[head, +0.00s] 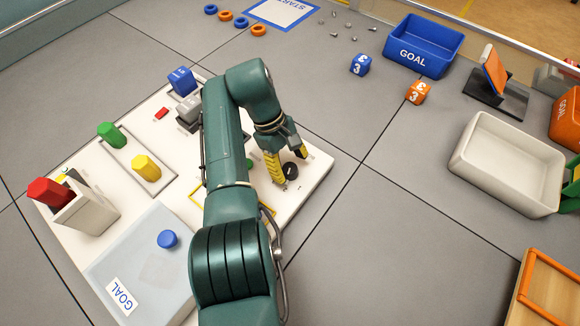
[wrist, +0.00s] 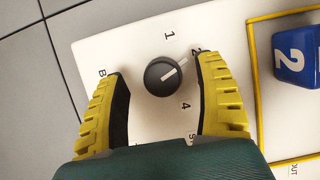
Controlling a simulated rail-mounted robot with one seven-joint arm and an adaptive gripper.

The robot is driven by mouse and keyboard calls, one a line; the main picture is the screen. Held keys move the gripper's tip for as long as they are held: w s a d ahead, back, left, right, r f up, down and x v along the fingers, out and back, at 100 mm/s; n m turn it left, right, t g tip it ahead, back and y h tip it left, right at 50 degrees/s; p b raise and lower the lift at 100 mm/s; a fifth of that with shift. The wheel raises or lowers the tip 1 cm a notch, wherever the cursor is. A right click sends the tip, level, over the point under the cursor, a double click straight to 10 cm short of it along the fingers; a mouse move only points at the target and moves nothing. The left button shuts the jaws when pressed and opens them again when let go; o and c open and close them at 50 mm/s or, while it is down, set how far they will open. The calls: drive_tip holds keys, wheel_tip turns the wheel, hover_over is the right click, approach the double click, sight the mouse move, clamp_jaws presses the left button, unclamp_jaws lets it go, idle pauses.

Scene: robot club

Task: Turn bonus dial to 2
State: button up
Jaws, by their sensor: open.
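The bonus dial (wrist: 160,80) is a round black knob with a light pointer mark on a white board. It also shows in the head view (head: 291,170). The pointer is angled to the upper right, toward the label 2 (wrist: 196,51), which the right finger partly hides. Labels 1 (wrist: 169,36) and 4 (wrist: 186,106) are visible; a 3 is not seen. My gripper (wrist: 162,88) is open, with one yellow ribbed finger on each side of the dial and gaps between. It also shows over the board's right part in the head view (head: 289,167).
A blue cube marked 2 (wrist: 297,53) sits in a yellow outline close to the dial.

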sight(290, 168)
wheel_tip(290, 168, up, 8)
drive_tip(key=shift+f, duration=0.2)
drive_tip(key=shift+r, duration=0.1)
idle(0.3)
